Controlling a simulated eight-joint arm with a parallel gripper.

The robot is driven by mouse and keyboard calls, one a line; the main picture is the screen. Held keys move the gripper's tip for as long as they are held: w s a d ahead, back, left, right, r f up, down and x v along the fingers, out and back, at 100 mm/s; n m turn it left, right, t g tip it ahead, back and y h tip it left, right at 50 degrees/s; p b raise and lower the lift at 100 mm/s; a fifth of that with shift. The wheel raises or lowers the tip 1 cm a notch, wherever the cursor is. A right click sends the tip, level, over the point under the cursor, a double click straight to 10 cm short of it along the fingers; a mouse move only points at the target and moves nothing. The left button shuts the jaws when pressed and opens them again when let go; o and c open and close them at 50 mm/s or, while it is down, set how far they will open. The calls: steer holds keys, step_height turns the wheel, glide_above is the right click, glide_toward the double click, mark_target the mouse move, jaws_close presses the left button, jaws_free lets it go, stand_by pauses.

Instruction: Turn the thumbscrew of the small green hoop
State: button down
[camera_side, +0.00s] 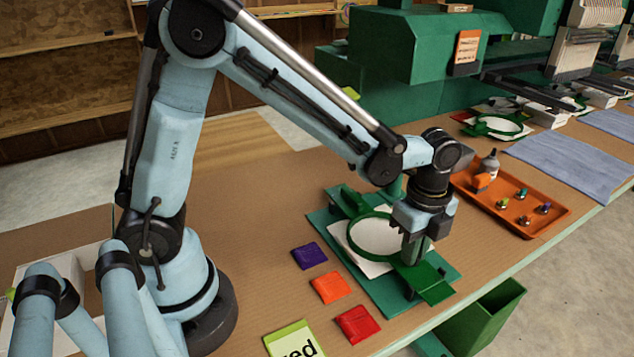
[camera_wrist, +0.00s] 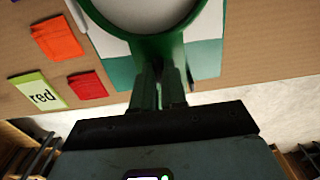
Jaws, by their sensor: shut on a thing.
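The small green hoop (camera_side: 352,240) holds white cloth and lies on a green board at the near side of the machine. In the wrist view its thick green rim (camera_wrist: 115,42) fills the top middle. My gripper (camera_side: 411,252) points down at the hoop's near right edge. In the wrist view my gripper (camera_wrist: 160,72) has its two dark fingers close together against the rim, shut on the thumbscrew. The thumbscrew itself is hidden by the fingers.
Purple, orange (camera_side: 331,287) and red (camera_side: 357,324) patches and a card reading "red" (camera_side: 292,341) lie left of the board. An orange tray (camera_side: 540,222) with a bottle and several small knobs stands to the right. A green bin (camera_side: 485,318) is below the table edge.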

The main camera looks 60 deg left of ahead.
stand_by(0.4)
steer(key=c, duration=1.2)
jaws_free()
steer(key=shift+o, duration=0.2)
step_height(320, 180, up, 12)
steer(key=s+a+f+n+t, duration=0.2)
steer(key=s+a+n+t, duration=0.5)
steer(key=n, duration=1.1)
steer(key=s+a, duration=0.1)
steer(key=a, duration=0.2)
steer(key=shift+s+a+f, duration=0.15)
steer(key=shift+s+f, duration=0.15)
